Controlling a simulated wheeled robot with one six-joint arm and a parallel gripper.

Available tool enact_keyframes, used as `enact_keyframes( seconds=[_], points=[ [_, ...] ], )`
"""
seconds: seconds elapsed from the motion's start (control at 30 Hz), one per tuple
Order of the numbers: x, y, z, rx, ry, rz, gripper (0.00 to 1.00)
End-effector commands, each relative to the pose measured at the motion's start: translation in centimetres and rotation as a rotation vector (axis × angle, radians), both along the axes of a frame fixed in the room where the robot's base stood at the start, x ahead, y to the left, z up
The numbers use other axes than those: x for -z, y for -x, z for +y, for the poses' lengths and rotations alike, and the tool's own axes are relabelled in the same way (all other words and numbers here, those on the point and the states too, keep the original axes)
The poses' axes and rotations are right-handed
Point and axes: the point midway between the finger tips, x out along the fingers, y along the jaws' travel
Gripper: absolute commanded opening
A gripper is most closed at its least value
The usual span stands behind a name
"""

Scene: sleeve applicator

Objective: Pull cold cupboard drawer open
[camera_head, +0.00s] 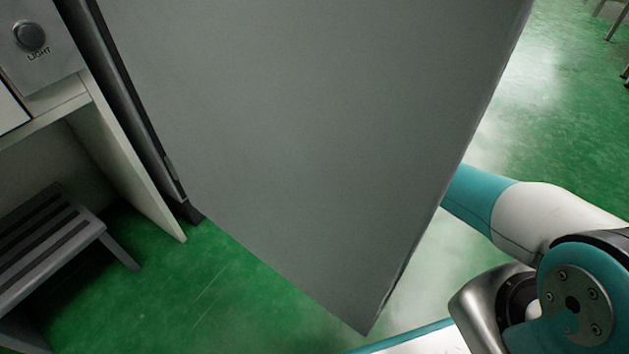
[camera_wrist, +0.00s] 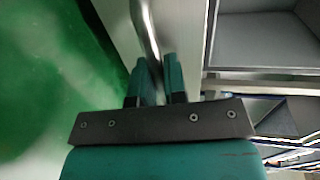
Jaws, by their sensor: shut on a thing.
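The cold cupboard's front, a large plain grey panel (camera_head: 320,140), fills the middle of the head view and stands out at an angle from the cabinet on the left. Its lower corner points toward me. My arm reaches behind its right edge, so my gripper is hidden there. In the wrist view my gripper (camera_wrist: 157,82) has its two teal fingers closed on a shiny metal bar handle (camera_wrist: 145,30). The handle runs up from between the fingers, along a pale panel face (camera_wrist: 115,25). A grey open compartment (camera_wrist: 262,38) shows right of the handle.
A cabinet with a LIGHT knob (camera_head: 30,36) stands at the left. A dark slatted step stool (camera_head: 50,245) sits under it. Green floor (camera_head: 560,120) is open at the right. Rack-like shapes (camera_wrist: 290,145) show at the wrist view's lower right.

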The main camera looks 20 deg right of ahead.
Motion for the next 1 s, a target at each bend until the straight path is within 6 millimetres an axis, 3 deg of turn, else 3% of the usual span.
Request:
enact_keyframes(
  seconds=[0.47, 0.5, 0.57, 1.0],
  points=[
    [0.0, 0.4, -0.3, -0.002, 0.000, 0.000, 0.00],
    [0.0, 0.4, -0.3, -0.002, 0.000, 0.000, 0.22],
    [0.0, 0.4, -0.3, -0.002, 0.000, 0.000, 0.35],
    [-0.5, 1.3, -1.3, 0.000, 0.000, 0.003, 0.36]
  ],
)
